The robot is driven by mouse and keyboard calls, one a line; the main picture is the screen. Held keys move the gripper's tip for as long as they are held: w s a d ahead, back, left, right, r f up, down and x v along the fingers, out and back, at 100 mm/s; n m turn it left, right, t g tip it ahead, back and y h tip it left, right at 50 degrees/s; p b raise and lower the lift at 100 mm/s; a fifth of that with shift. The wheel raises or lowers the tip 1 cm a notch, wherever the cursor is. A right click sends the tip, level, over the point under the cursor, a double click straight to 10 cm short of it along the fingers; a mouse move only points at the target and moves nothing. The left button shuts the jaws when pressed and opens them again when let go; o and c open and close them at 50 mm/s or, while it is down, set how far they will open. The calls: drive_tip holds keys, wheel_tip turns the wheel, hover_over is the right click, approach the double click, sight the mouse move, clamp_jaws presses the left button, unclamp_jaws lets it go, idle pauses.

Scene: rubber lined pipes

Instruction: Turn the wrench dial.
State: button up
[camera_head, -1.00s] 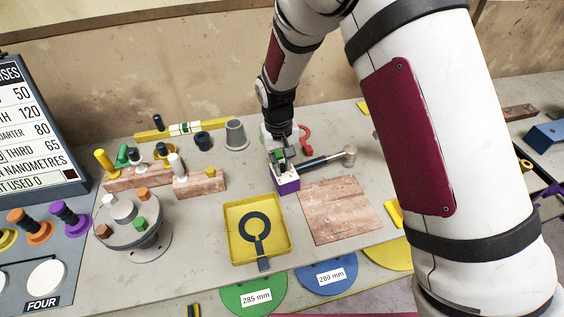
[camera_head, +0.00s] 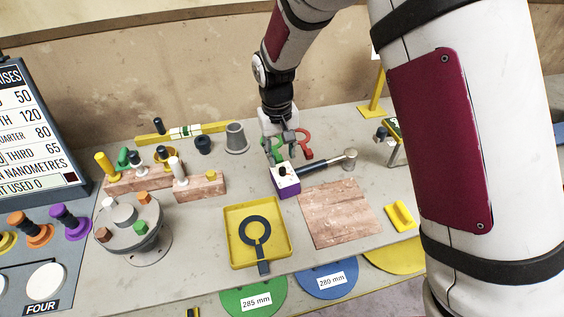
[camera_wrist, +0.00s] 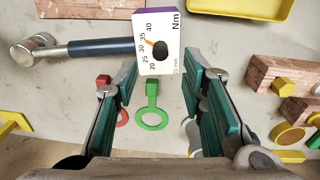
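The wrench dial is a black knob (camera_wrist: 160,50) on the white Nm face of a purple box (camera_head: 287,187). In the wrist view its scale reads 20 to 40, and an orange pointer mark lies near 30 to 35. A torque wrench with a dark blue handle (camera_wrist: 95,46) and metal head (camera_head: 350,158) extends from the box. My gripper (camera_wrist: 160,85) is open and empty, its green-padded fingers apart, with the dial ahead between their lines. In the head view my gripper (camera_head: 283,150) is just behind the box, clear of the knob.
A green ring piece (camera_wrist: 151,112) and a red hook-shaped piece (camera_head: 305,145) lie by the box. A yellow tray (camera_head: 232,250) holding a dark ring tool and a wooden board (camera_head: 340,212) are in front. Wooden blocks with pegs (camera_head: 200,185) stand left.

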sight(280, 171)
wheel_tip(280, 171, up, 6)
drive_tip(key=shift+a, duration=0.2)
drive_tip(key=shift+s, duration=0.1)
idle(0.3)
